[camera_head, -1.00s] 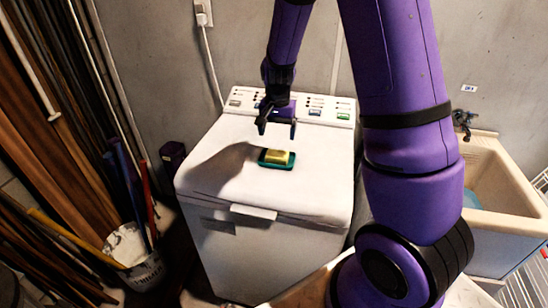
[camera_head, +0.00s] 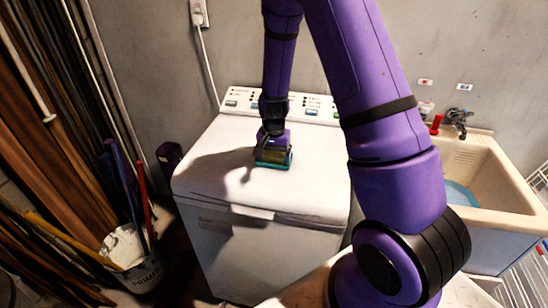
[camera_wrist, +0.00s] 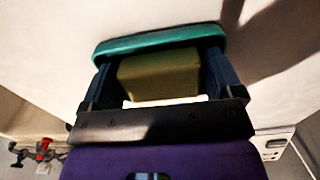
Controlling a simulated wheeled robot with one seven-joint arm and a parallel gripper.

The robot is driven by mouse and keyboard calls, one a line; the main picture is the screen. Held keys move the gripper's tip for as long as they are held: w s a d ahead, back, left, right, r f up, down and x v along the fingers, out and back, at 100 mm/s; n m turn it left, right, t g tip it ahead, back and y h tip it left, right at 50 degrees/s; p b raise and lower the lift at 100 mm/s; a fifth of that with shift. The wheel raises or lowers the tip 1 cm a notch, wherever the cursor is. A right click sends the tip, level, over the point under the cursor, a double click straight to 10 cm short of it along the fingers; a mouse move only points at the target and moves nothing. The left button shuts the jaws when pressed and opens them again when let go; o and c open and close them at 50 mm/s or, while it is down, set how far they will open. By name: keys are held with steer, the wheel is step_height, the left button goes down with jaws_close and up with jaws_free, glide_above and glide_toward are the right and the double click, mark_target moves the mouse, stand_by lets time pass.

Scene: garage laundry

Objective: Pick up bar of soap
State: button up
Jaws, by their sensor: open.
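The bar of soap (camera_wrist: 160,76) is a yellow-olive block. It sits in a teal soap dish (camera_wrist: 160,42) on top of the white washing machine. In the head view the dish (camera_head: 273,165) shows under my gripper (camera_head: 272,157), and the soap is mostly hidden there. In the wrist view my gripper (camera_wrist: 160,85) is open, with one finger on each side of the soap. I cannot tell whether the fingers touch the soap or the dish.
The washing machine (camera_head: 225,192) has a clear white lid around the dish and a control panel behind. A sink (camera_head: 490,185) stands to the right. A bucket (camera_head: 135,268) and leaning poles stand to the left.

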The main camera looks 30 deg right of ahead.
steer(key=c, duration=0.6)
steer(key=shift+r, duration=0.15)
